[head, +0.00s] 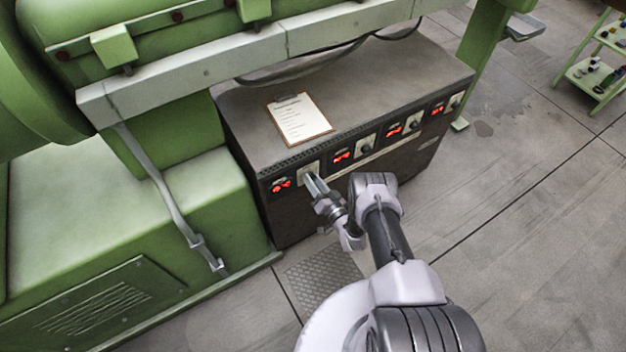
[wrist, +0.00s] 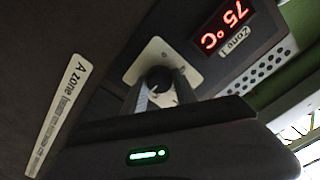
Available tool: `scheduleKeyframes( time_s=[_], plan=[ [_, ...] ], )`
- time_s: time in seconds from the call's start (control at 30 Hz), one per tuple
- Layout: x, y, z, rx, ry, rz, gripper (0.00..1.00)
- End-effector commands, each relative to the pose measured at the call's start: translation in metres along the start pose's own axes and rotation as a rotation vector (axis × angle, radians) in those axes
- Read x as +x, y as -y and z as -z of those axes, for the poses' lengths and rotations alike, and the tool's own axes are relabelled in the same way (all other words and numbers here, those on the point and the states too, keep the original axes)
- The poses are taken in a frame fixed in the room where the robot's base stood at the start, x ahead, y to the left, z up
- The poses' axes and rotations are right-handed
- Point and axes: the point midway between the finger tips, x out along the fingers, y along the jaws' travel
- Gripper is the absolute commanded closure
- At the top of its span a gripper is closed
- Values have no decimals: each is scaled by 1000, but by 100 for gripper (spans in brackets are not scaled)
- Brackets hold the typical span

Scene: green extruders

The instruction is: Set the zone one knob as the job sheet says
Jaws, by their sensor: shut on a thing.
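The zone one knob (wrist: 158,79) is a dark round knob on a pale square plate (wrist: 150,55) in the wrist view. My gripper (wrist: 161,90) has a finger on each side of it and is shut on it. In the head view my gripper (head: 314,183) reaches the leftmost knob plate on the dark cabinet's front, and its fingers hide most of the knob. A red lit display (wrist: 225,25) with °C stands beside it over a Zone label; its digits are turned in the picture. The job sheet (head: 300,118) lies on a clipboard on the cabinet top, its print too small to read.
The dark cabinet (head: 400,70) carries several more knobs and red displays to the right, with a pale strip (head: 375,157) below. A green machine (head: 100,210) stands close on the left, with a pale beam (head: 240,55) overhead. Open floor (head: 520,210) lies right.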

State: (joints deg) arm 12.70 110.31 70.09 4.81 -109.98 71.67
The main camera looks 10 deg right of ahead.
Motion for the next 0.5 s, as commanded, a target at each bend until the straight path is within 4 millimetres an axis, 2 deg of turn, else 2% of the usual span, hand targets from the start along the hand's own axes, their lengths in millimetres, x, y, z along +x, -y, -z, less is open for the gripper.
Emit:
scheduleKeyframes(
  time_s=[0.2,0.5],
  plan=[
    [0,0,0,175,0,-1,100],
    [0,-1,0,346,0,-2,100]
  ],
)
